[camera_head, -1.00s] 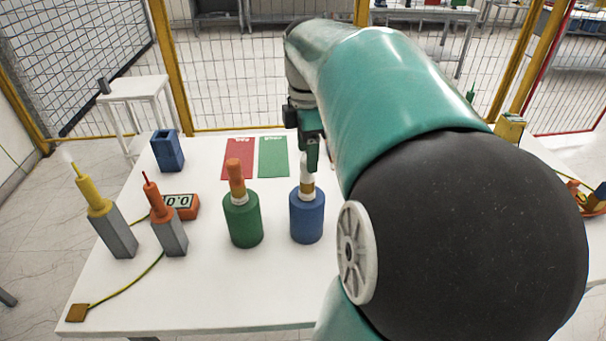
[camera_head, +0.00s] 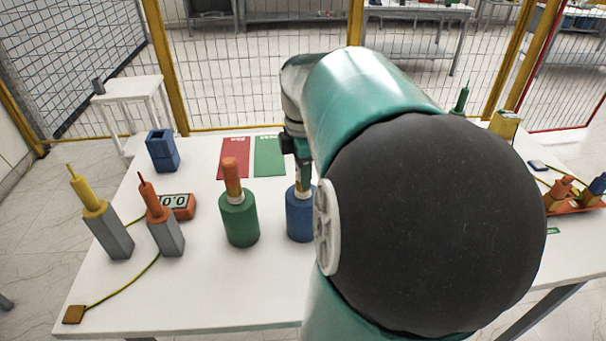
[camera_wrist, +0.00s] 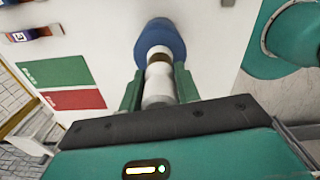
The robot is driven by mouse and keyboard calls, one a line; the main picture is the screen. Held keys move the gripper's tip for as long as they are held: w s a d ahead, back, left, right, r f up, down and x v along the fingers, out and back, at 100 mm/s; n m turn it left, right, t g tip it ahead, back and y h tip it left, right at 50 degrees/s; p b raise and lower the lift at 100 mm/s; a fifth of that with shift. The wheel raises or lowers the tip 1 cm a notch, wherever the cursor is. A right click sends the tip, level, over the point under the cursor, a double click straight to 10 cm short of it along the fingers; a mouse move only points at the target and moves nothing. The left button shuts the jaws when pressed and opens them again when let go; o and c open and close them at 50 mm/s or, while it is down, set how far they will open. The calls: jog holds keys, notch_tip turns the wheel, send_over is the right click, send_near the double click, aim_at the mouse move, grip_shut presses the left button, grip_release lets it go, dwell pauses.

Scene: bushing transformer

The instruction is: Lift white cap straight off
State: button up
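The white cap (camera_wrist: 158,83) sits on top of the blue bushing (camera_head: 299,216), above a brass-coloured band (camera_wrist: 160,57). In the wrist view the blue body (camera_wrist: 160,34) lies straight beyond the cap. My gripper (camera_wrist: 158,78) has its two green fingers on either side of the cap. The gap between fingers and cap is too small to tell whether they grip it. In the head view my gripper (camera_head: 304,180) is over the blue bushing, and my arm hides part of it.
A green bushing with an orange cap (camera_head: 232,175) stands left of the blue one. A red mat (camera_head: 234,158) and a green mat (camera_head: 269,157) lie behind. A meter (camera_head: 178,206), a blue holder (camera_head: 162,152), and yellow (camera_head: 92,200) and orange (camera_head: 155,205) probes stand left.

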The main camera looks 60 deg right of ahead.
jog(key=shift+c, duration=0.5)
jog(key=shift+r, duration=0.1)
jog(key=shift+r, duration=0.5)
notch_tip(320, 180, up, 2)
jog(key=shift+r, duration=0.1)
jog(key=s+a+r, duration=0.3)
jog(key=a+r, duration=0.3)
jog(key=r, duration=0.2)
jog(key=s+a+r, duration=0.3)
jog(key=a+r, duration=0.3)
jog(key=r, duration=0.2)
jog(key=shift+a+r, duration=0.25)
jog(key=shift+r, duration=0.05)
jog(key=shift+s, duration=0.1)
